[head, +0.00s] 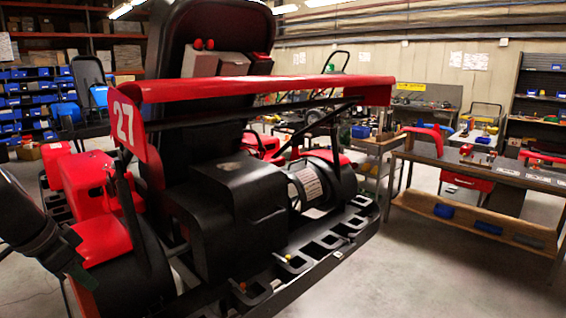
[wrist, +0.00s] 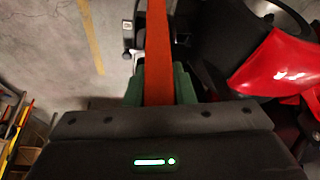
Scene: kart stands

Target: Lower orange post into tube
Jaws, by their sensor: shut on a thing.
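In the wrist view, my gripper (wrist: 159,82) is shut on a flat-looking orange post (wrist: 158,45), with one green finger on each side. The post runs from between the fingers up out of the top of the picture, so its far end is not seen. A small grey metal fitting (wrist: 128,32) shows just left of the post in the wrist view. I cannot tell whether it is the tube.

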